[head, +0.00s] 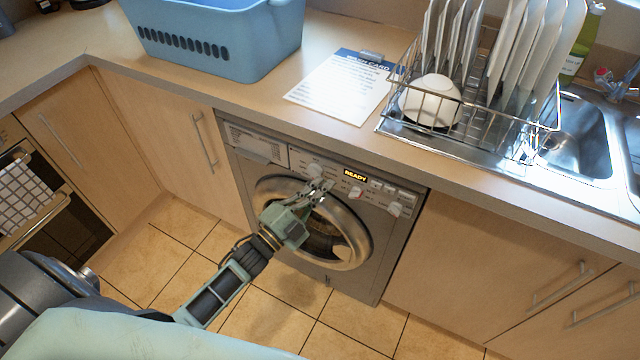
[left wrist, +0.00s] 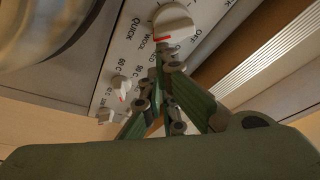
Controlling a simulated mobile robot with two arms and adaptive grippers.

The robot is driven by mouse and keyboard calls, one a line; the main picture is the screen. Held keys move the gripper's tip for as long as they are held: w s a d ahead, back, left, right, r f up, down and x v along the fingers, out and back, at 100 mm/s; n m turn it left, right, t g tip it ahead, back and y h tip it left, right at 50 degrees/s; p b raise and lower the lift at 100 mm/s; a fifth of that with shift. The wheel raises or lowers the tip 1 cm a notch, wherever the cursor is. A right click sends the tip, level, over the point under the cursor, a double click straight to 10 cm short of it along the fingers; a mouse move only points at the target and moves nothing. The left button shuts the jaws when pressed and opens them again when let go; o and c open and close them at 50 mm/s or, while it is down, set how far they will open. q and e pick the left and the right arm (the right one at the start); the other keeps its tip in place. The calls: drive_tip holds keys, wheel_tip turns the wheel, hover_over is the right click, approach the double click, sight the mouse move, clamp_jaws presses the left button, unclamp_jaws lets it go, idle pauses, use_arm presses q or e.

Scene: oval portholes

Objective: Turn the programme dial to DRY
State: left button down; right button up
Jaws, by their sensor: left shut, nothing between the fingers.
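The programme dial (head: 315,170) is a pale round knob on the washing machine's control panel, left of a lit READY display (head: 355,175). In the left wrist view the dial (left wrist: 172,20) shows large at the top, with printed labels including QUICK, WOOL and OFF around it. Its red mark is on its lower side, near WOOL; I cannot read DRY. My left gripper (head: 317,191) is shut and empty, just below the dial. In the left wrist view its fingertips (left wrist: 168,67) are close to the dial's lower edge; I cannot tell whether they touch. My right gripper is out of view.
Two smaller knobs (head: 355,192) (head: 395,209) sit right of the dial on the panel. The round door (head: 357,240) is below. The worktop edge overhangs the panel. A blue basket (head: 220,40), a printed card (head: 342,88) and a dish rack (head: 470,135) stand above.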

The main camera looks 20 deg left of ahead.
use_arm(q)
drive_tip(key=m, duration=0.1)
drive_tip(key=f+m+g, duration=0.1)
drive_tip(key=m, duration=0.3)
drive_tip(key=shift+a+f+g+p, duration=0.1)
drive_tip(key=shift+f+g+p, duration=0.2)
drive_tip(key=shift+f, duration=0.05)
drive_tip(key=shift+w+a+f+m+g+y+p, duration=0.1)
drive_tip(key=shift+a+f+m+g+y+p, duration=0.75)
drive_tip(key=shift+m, duration=2.1)
drive_tip(key=shift+w+a+r+m+g+y+p, duration=0.1)
drive_tip(key=shift+a+m+g+y+p, duration=0.1)
drive_tip(key=shift+a+m+y+p, duration=2.1)
drive_tip(key=shift+w+a+f+m+g+y+p, duration=0.15)
drive_tip(key=shift+f+m+g+p, duration=0.4)
drive_tip(key=shift+m, duration=3.1)
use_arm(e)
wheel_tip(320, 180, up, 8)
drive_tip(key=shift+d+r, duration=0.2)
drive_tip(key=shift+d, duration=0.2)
use_arm(q)
drive_tip(key=shift+s+r+m+p, duration=0.1)
drive_tip(key=shift+r+m+p, duration=0.1)
drive_tip(key=shift+m+p, duration=0.1)
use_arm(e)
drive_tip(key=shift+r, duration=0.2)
